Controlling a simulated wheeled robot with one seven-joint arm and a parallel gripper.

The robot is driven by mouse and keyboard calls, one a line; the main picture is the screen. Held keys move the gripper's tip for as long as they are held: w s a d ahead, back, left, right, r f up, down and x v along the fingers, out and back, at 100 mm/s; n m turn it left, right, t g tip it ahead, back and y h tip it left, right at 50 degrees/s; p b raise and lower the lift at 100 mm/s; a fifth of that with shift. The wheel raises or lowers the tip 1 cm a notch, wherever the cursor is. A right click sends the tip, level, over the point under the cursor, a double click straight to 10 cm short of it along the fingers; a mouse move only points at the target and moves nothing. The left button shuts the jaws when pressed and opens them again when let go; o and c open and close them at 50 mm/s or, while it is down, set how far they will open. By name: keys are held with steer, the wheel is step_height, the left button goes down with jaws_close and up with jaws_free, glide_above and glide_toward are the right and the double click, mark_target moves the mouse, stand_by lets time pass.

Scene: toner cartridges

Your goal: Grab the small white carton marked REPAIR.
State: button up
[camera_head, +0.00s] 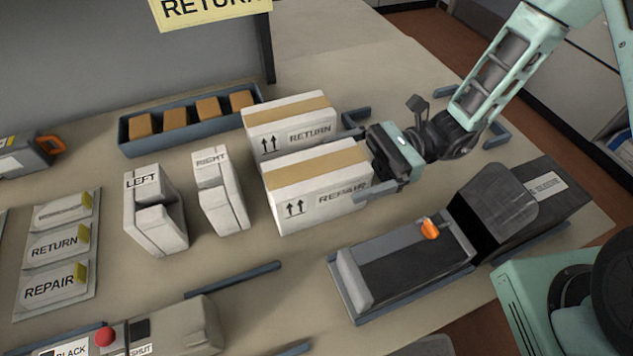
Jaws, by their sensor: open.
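The white carton marked REPAIR (300,190) stands upright on the table near the middle of the view. It has a tan tape strip on top and two up arrows on its front. My gripper (354,163) is at the carton's right end. One finger shows in front of the REPAIR face, over the end of the lettering, and the other shows behind the carton. The jaws are open, with the right end seemingly between them. I cannot tell whether either finger touches it.
A similar carton marked RETURN (290,122) stands just behind. White holders marked LEFT (158,220) and RIGHT (222,200) stand to the left. A blue tray (135,148) holds several brown blocks. A dark device with an orange tab (429,229) lies front right.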

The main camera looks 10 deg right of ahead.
mark_target(332, 172)
steer(key=shift+x, duration=1.9)
steer(key=shift+s, duration=0.1)
steer(key=c, duration=1.3)
steer(key=shift+r, duration=0.1)
